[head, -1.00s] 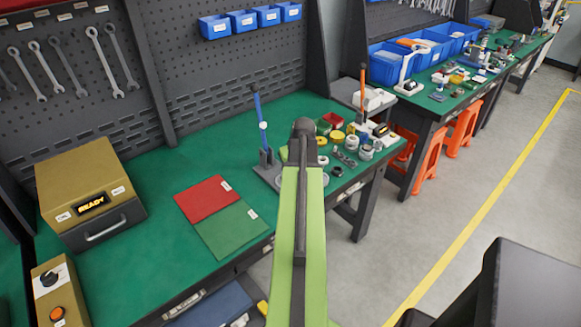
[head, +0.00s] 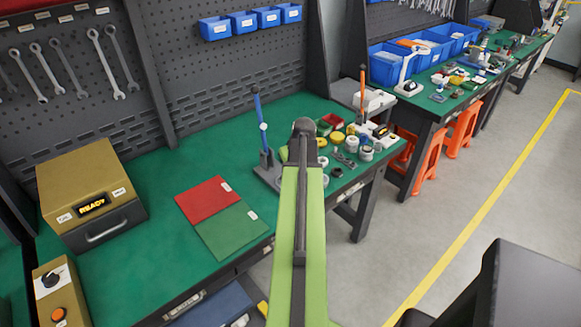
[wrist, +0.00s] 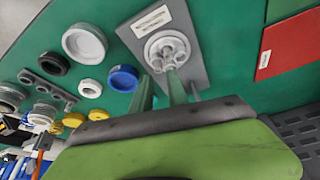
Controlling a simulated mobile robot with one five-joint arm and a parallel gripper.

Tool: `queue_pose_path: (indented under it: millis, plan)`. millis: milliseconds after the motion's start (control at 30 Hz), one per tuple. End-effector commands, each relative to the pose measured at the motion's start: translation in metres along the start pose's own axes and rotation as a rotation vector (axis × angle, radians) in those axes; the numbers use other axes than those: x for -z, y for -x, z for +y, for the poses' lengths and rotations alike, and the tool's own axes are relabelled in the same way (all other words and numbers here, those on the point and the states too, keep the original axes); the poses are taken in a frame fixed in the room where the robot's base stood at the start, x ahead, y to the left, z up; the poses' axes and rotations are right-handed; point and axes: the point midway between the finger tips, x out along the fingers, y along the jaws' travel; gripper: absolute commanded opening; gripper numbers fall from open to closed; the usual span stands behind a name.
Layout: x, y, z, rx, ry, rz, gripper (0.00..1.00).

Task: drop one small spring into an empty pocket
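In the wrist view a white round fixture (wrist: 166,48) with small round recesses sits on a grey labelled plate (wrist: 192,62) on the green bench. My gripper (wrist: 160,80) has its two green fingers apart, with the tips close in front of the fixture's near edge. I see nothing clearly held between them. Small grey parts show in the fixture, but I cannot tell whether they are springs or which pockets are empty. In the head view my arm hides the fingers and much of this spot.
Beside the plate are a blue ring (wrist: 123,78), a white ring (wrist: 84,43), yellow parts (wrist: 74,120) and several grey and black parts. A blue-handled lever (head: 262,130) stands near my arm. Red (head: 208,199) and green (head: 232,231) mats and a gold box (head: 88,190) lie left.

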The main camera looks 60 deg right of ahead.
Motion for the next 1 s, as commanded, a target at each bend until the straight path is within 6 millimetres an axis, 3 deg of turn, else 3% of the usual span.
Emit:
queue_pose_path:
  millis: [533, 833, 1000]
  plan:
    - [0.011, 0.026, 0.0, 0.0, 0.0, 0.0, 0.2]
    - [0.011, 0.027, 0.0, 0.0, 0.0, 0.0, 0.2]
    - [0.011, 0.027, 0.0, 0.0, 0.0, 0.0, 0.41]
